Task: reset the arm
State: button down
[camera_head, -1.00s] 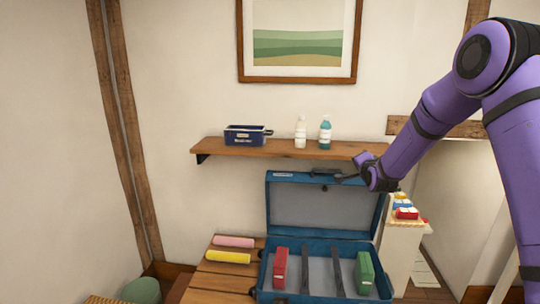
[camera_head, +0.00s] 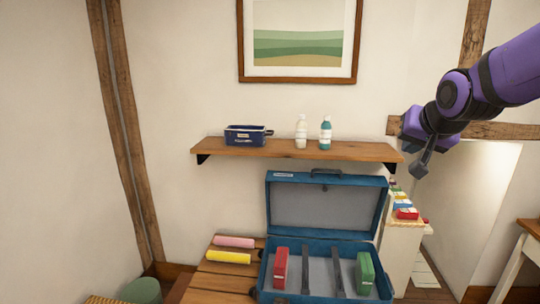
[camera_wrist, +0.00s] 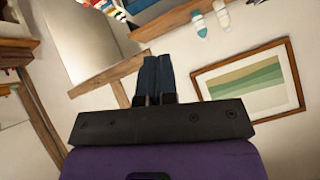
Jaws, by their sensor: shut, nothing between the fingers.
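My gripper (camera_head: 422,166) is at the end of the purple arm, in the upper right of the head view. It hangs in the air just off the right end of the wall shelf, pointing down. In the wrist view its two dark fingers (camera_wrist: 154,78) lie together, shut and empty. Nothing touches it in either view.
An open blue case (camera_head: 327,248) holds a red box (camera_head: 280,268) and a green box (camera_head: 365,273). The wall shelf (camera_head: 290,149) carries a navy bin (camera_head: 245,135) and two bottles. Colourful items stand on a pale cabinet (camera_head: 400,255) at right.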

jog(key=s+f+n+g, duration=0.2)
jog(key=s+n+g, duration=0.2)
jog(key=s, duration=2)
jog(key=shift+s+d, duration=0.2)
jog(key=shift+s, duration=0.15)
